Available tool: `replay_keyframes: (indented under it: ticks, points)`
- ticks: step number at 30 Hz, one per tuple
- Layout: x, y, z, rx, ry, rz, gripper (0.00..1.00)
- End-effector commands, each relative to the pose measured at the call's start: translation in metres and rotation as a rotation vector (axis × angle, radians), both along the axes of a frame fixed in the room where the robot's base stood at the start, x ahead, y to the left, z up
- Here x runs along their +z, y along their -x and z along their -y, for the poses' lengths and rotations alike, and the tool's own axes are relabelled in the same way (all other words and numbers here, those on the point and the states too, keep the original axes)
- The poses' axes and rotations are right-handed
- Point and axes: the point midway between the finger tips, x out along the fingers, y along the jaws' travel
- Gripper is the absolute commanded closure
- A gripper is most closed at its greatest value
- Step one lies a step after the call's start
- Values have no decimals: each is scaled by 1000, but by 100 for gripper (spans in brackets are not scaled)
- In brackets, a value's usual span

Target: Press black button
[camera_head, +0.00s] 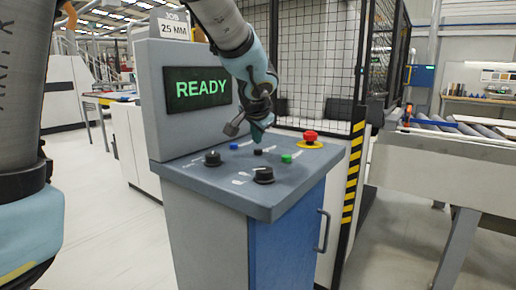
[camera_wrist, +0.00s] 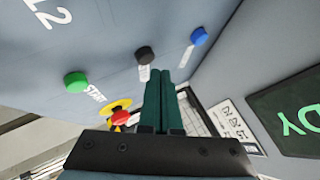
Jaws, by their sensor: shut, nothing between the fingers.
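The black button (camera_head: 258,151) sits on the sloped grey top of the control console, between a blue button (camera_head: 233,146) and a green button (camera_head: 286,158). In the wrist view the black button (camera_wrist: 145,54) stands just beyond the fingertips, slightly to their left. My gripper (camera_head: 257,139) points down over the console, close above the black button. Its two dark green fingers (camera_wrist: 161,74) are shut together with nothing between them. I cannot tell whether the tips touch the button; they look apart from it in the wrist view.
A red emergency stop (camera_head: 310,135) on a yellow ring stands at the right. Black knobs stand at the left (camera_head: 212,158) and front (camera_head: 263,174). A screen (camera_head: 197,88) reading READY rises behind the panel's left side. A mesh fence (camera_head: 310,60) stands behind.

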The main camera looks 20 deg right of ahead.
Motion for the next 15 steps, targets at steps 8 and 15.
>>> replay_keyframes:
  ticks: [8,15]
  points:
    - [2,0,0,-1,0,1,100]
    - [22,0,1,-2,1,1,100]
